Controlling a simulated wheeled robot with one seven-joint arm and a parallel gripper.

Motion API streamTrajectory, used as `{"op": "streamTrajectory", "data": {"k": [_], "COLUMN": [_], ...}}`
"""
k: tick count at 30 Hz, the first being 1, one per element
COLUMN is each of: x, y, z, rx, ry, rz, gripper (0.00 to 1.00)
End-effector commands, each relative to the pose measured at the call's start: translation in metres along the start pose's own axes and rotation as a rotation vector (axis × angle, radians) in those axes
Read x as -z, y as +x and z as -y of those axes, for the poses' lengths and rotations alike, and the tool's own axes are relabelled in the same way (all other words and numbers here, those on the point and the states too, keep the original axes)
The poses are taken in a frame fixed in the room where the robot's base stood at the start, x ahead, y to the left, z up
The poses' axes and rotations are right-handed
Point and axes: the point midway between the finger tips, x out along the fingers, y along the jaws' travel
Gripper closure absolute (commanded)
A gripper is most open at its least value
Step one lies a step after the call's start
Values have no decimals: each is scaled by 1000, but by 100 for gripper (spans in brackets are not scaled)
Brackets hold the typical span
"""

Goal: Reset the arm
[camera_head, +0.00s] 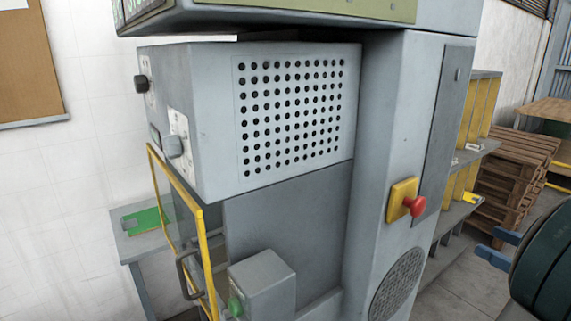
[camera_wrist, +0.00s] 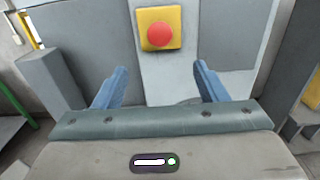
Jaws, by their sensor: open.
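My gripper (camera_head: 498,247) is at the right edge of the head view, with its two blue fingers apart and nothing between them. In the wrist view my gripper (camera_wrist: 158,85) is open and empty too. A red mushroom button on a yellow plate (camera_head: 402,203) is on the side of the grey machine, left of my gripper and apart from it. In the wrist view the red button (camera_wrist: 161,34) shows ahead, above the gap between the fingers. Most of my arm is outside the head view.
The grey machine (camera_head: 290,110) fills the middle, with a yellow-framed guard (camera_head: 207,260) and a small box with a green button (camera_head: 236,306). A shelf (camera_head: 482,110) and stacked wooden pallets (camera_head: 510,165) stand behind at right. Floor (camera_head: 455,290) shows between machine and gripper.

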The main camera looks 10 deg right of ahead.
Motion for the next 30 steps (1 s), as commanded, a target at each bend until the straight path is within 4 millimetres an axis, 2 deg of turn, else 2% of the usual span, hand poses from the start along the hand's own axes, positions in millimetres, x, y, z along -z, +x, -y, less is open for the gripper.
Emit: {"op": "streamTrajectory", "data": {"k": [2, 5, 9, 12, 15, 19, 24, 30], "x": [2, 9, 28, 46, 64, 85, 110, 130], "y": [8, 32, 80, 108, 127, 140, 142, 136], "z": [-4, -20, -62, -98, -135, -178, -224, -261], "rx": [-20, -87, -256, -399, -546, -740, -997, -1288], "ry": [-8, -42, -152, -265, -397, -597, -902, -1317], "rz": [-17, -78, -224, -333, -430, -532, -621, -654], "gripper": [34, 34, 34, 34, 34, 34, 34, 34]}}
